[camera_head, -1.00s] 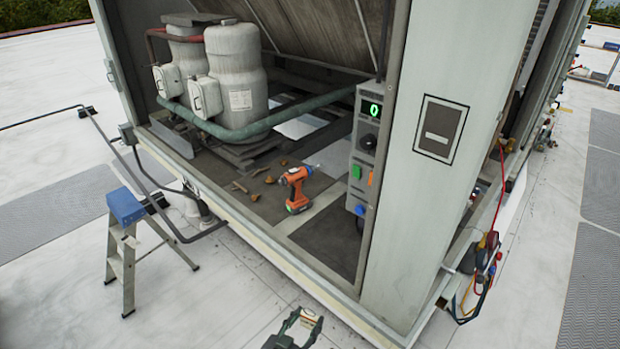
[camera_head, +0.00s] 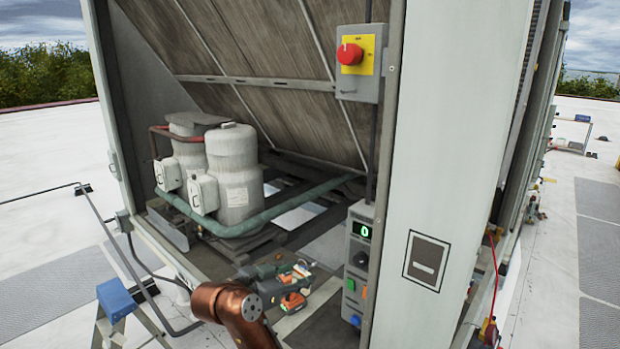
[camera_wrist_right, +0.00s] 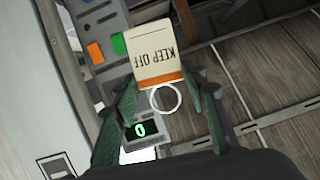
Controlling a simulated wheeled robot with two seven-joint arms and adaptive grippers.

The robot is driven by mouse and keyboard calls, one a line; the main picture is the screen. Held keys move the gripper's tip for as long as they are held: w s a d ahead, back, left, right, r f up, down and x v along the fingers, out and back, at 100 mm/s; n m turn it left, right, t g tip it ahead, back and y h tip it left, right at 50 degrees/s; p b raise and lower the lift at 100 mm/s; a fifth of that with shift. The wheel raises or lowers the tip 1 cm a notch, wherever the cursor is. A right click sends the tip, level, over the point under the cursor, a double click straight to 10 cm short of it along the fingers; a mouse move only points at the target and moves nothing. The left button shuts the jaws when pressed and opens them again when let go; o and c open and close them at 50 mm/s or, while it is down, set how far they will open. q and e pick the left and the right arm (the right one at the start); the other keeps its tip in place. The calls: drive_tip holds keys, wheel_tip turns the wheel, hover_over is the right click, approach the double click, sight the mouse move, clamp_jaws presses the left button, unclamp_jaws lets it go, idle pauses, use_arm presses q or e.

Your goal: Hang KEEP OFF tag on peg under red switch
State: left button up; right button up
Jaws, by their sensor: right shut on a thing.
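The red switch (camera_head: 350,54) sits on a yellow plate on a grey box, high on the unit's corner post. The right gripper (camera_head: 297,270) also shows in the head view, shut on the tag, low inside the unit's opening and left of the grey control box. My left gripper is out of view.
The control box (camera_head: 358,265) with a green display stands below the switch. White tanks (camera_head: 232,175) and a green pipe (camera_head: 270,212) are at left.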

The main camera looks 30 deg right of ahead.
drive_tip(key=s+d+r+m+p, duration=0.2)
drive_tip(key=r+p, duration=0.9)
drive_tip(key=r, duration=3.3)
drive_tip(key=w+d+f+n, duration=0.1)
drive_tip(key=w+d, duration=0.1)
drive_tip(key=d, duration=0.7)
drive_tip(key=shift+w+f, duration=0.35)
drive_tip(key=shift+d, duration=0.1)
drive_tip(key=o, duration=1.2)
